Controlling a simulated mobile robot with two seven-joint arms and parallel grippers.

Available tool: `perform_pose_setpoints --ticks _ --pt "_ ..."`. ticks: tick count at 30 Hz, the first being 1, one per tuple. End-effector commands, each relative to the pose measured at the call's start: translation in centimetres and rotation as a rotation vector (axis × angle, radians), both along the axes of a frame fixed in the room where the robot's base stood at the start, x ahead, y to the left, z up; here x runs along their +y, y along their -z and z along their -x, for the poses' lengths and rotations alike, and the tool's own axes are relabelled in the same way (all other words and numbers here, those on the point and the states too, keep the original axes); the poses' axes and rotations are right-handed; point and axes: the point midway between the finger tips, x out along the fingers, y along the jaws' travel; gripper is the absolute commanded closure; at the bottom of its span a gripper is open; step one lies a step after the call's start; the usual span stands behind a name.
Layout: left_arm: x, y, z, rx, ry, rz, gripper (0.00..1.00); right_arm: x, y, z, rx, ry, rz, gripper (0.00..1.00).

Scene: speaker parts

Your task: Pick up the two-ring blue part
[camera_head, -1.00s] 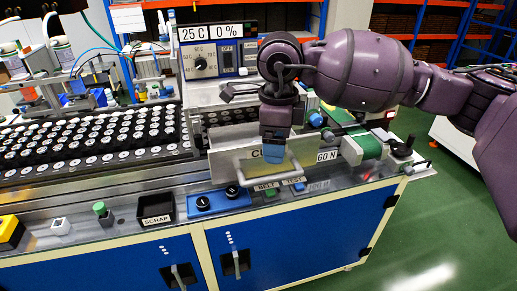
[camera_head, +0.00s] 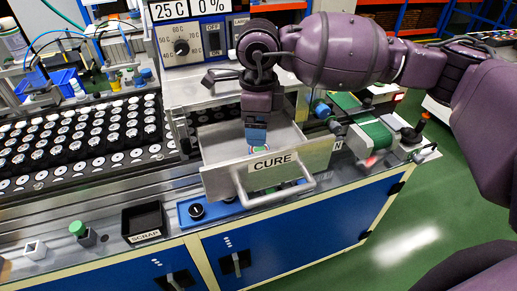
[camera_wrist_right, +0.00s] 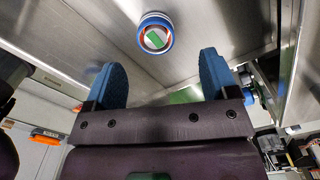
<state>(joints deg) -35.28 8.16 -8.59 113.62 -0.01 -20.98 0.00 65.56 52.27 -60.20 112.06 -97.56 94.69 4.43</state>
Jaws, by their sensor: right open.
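The blue part (camera_wrist_right: 155,34) shows in the right wrist view as a short round piece with a blue outer wall, white and red rings, and a green-and-white middle. It sits on the metal floor of the open CURE drawer (camera_head: 226,176). In the head view my right gripper (camera_head: 256,138) points down into the drawer, and its blue fingertips hide most of the part. In the right wrist view that gripper (camera_wrist_right: 163,78) is open and empty, with the part beyond the fingertips, between their lines. My left gripper is not in view.
The drawer's front wall and handle (camera_head: 277,198) stand close in front of my right gripper. A heater box with dials (camera_head: 182,47) stands behind. A rack of round parts (camera_head: 75,140) lies left, a black SCRAP bin (camera_head: 143,220) front left, a green belt (camera_head: 371,136) right.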

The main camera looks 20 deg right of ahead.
Motion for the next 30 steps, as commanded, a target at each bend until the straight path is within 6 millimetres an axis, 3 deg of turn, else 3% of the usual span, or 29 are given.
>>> perform_pose_setpoints --ticks 10,19,29,30 --pt "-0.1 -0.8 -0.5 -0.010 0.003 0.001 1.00 0.0 2.6 0.3 0.003 -0.001 0.001 0.20" --pt "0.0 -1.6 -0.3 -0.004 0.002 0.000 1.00 0.0 6.3 0.9 0.002 0.000 0.000 0.20" --pt "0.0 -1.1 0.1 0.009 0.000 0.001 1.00 0.0 7.0 0.9 0.000 -0.001 0.000 0.20" --pt "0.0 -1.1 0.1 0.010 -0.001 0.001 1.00 0.0 7.0 0.9 0.000 -0.001 0.000 0.25"
